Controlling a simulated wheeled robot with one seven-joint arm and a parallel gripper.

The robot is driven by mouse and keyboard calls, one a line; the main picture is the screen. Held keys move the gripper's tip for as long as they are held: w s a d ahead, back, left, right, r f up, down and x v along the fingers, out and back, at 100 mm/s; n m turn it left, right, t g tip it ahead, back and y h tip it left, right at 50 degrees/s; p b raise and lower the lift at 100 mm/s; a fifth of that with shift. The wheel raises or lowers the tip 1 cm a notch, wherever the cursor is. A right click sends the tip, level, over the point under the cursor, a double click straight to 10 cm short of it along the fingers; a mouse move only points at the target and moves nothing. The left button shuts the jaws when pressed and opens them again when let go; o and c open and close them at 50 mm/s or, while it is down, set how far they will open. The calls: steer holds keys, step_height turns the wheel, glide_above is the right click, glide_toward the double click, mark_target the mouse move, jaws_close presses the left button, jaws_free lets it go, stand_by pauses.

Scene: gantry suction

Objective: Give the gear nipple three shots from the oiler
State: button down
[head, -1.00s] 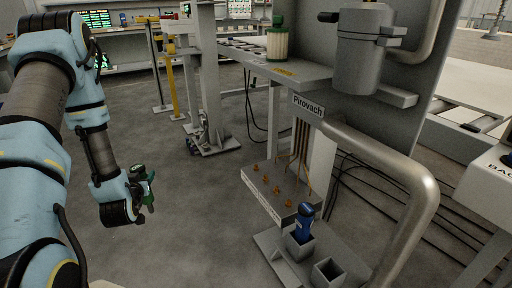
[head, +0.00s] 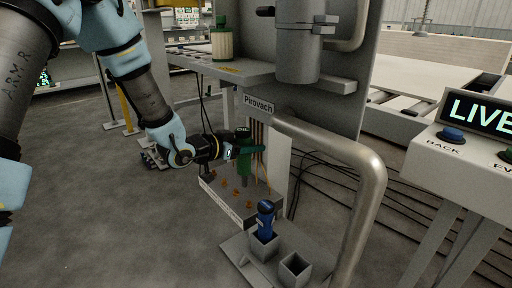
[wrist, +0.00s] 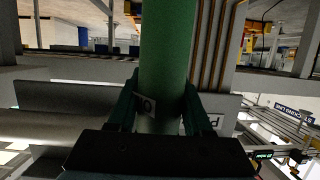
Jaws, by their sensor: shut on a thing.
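My gripper (head: 232,152) is shut on a green oiler (head: 244,172), which hangs upright, tip down, over the back of the nipple block (head: 232,212). In the wrist view the oiler's green body (wrist: 166,55) stands between the two fingers (wrist: 160,112), with part of a label showing. Several small brass-orange nipples (head: 237,190) stand on the block's top. The lettering along its front edge is too small to read, so I cannot tell which is the gear nipple. The oiler's tip is close to the block top; I cannot tell if it touches a nipple.
A blue oiler (head: 265,222) stands in a square holder (head: 264,246), beside an empty holder (head: 295,268). A thick bent pipe (head: 372,190) rises at the right. Thin copper lines rise behind the block under the Pirovach sign (head: 258,104). Open floor (head: 130,220) lies left.

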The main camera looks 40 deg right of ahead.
steer(key=shift+s+d+r+g, duration=0.15)
steer(key=shift+s+d, duration=0.05)
steer(key=shift+s, duration=0.15)
steer(key=shift+s+d+r+g, duration=0.1)
steer(key=shift+s+d+g, duration=0.1)
steer(key=shift+s, duration=0.15)
steer(key=shift+a, duration=0.1)
steer(key=shift+f+b, duration=1.65)
steer(key=shift+f, duration=1.15)
steer(key=shift+r, duration=0.45)
steer(key=shift+f+b, duration=0.3)
steer(key=shift+f, duration=0.35)
steer(key=shift+r, duration=0.15)
